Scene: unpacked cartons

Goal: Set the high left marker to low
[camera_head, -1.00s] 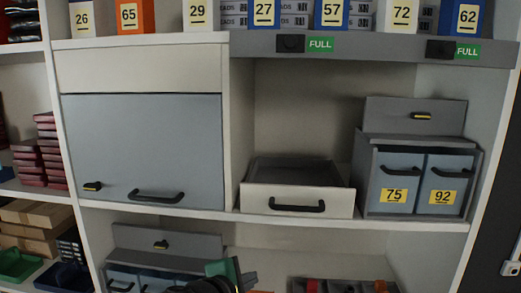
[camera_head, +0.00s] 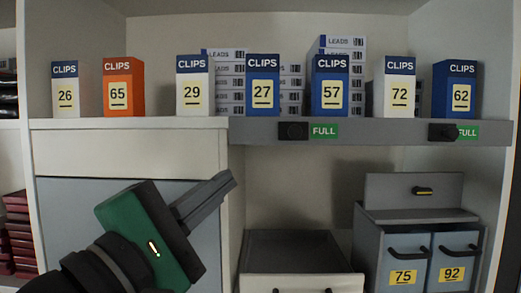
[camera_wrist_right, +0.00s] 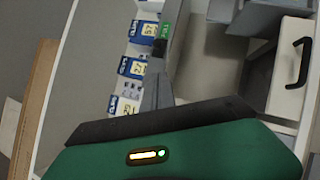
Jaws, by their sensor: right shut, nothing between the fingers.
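The high left marker (camera_head: 293,131) is a black block on the grey front strip (camera_head: 380,130) of the upper shelf. A green FULL label (camera_head: 324,131) shows just to its right. My right gripper (camera_head: 229,181), with a green body, is shut and empty, its fingers pointing up and right. Its tips are below and left of the marker in the head view, apart from it. In the right wrist view the fingers (camera_wrist_right: 158,88) point up towards the strip and the FULL label (camera_wrist_right: 166,29). My left gripper is not in view.
A second black marker (camera_head: 442,132) partly covers another FULL label at the right. Several numbered CLIPS boxes, such as box 27 (camera_head: 262,85), stand above the strip. Below are an open tray drawer (camera_head: 300,280) and a grey unit with drawers 75 and 92 (camera_head: 370,250).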

